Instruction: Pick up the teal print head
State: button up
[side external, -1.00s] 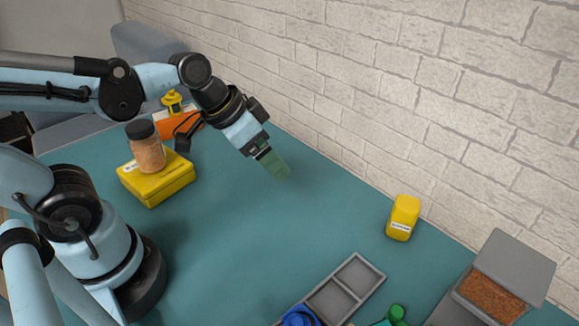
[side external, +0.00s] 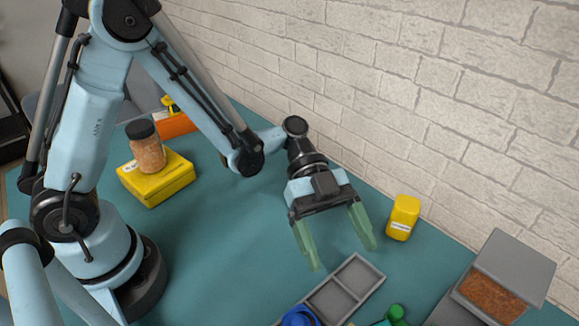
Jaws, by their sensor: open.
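My gripper (side external: 344,258) is open and empty, its two green fingers spread and pointing down toward the front of the table. Its fingertips are just behind a grey compartment tray (side external: 372,281), seen above the tray in the picture. I cannot make out a teal print head for certain. A green knob-like piece (side external: 397,312) shows at the bottom edge, right of the tray, cut off by the frame. A blue round piece (side external: 299,317) is at the tray's left end, also cut off.
A yellow container (side external: 403,218) stands right of my gripper near the brick wall. A grey bin of brown granules (side external: 492,294) is at the lower right. A brown jar (side external: 147,148) stands on a yellow box (side external: 157,183) at left; an orange object (side external: 176,125) is behind.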

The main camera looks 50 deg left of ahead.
aim_at(374, 325)
jog(key=shift+s+d+f+m, duration=0.1)
jog(key=shift+d+m, duration=0.1)
jog(key=shift+m, duration=0.1)
jog(key=x, duration=0.6)
jog(key=shift+s+d, duration=0.15)
jog(key=shift+d, duration=0.15)
jog(key=shift+x, duration=2.65)
jog(key=shift+d, duration=0.1)
jog(key=c, duration=1.1)
jog(key=shift+c, duration=0.2)
jog(key=shift+r, duration=0.25)
